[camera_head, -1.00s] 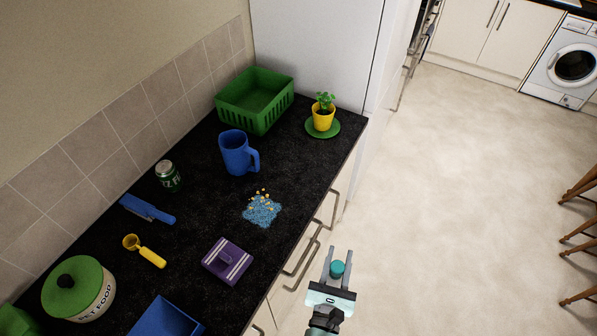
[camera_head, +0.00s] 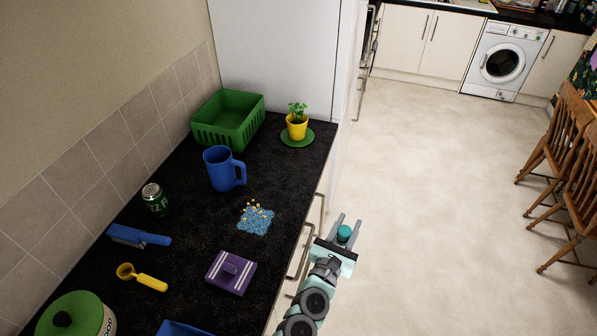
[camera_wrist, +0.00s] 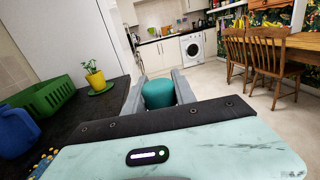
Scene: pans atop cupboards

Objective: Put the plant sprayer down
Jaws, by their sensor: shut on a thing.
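My gripper (camera_head: 344,232) is shut on a teal round-topped thing, which seems to be the plant sprayer (camera_head: 344,233). Only its teal top shows between the fingers; the rest is hidden. It also shows between the fingers in the wrist view (camera_wrist: 158,94). My gripper is over the floor, just right of the black worktop's (camera_head: 190,270) front edge. A potted plant in a yellow pot (camera_head: 297,127) stands on a green saucer (camera_head: 297,140) at the worktop's far right corner.
Bare worktop lies between mug and saucer.

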